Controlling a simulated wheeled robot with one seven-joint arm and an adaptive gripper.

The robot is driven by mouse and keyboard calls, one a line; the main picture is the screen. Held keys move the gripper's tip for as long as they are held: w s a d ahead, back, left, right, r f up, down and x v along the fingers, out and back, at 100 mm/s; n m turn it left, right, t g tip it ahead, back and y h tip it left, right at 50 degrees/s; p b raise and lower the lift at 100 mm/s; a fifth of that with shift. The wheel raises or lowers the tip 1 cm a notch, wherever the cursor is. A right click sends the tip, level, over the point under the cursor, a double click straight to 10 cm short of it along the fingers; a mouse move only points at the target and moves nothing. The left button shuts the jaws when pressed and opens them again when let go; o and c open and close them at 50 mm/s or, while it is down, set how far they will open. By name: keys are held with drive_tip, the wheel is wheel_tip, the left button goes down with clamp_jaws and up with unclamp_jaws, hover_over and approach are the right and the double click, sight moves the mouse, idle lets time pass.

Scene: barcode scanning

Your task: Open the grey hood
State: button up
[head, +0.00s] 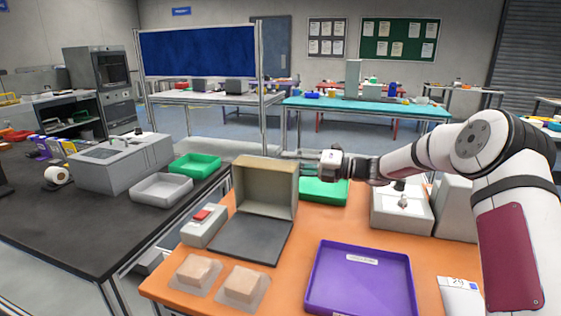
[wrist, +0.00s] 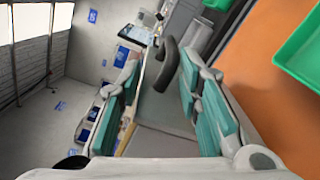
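The grey hood (head: 266,187) stands raised at the back of its dark flat base plate (head: 250,238), with its hollow beige inside facing the head camera. My gripper (head: 300,158) is at the hood's upper right, partly hidden behind its edge in the head view. In the wrist view my gripper (wrist: 160,72) has its teal fingers spread apart. A dark curved handle (wrist: 168,62) lies between or just beyond the fingertips, above a grey surface that looks like the hood's outside. I cannot tell whether a finger touches the handle; the fingers are not closed on it.
A grey box with a red button (head: 202,216) stands left of the base plate. Two wrapped packages (head: 243,286) and a purple tray (head: 360,280) are in front. A green tray (head: 325,191) lies beneath my gripper; a white device (head: 402,207) stands right.

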drive_tip(key=v, duration=0.7)
drive_tip(key=shift+s+d, duration=0.15)
drive_tip(key=shift+d, duration=0.2)
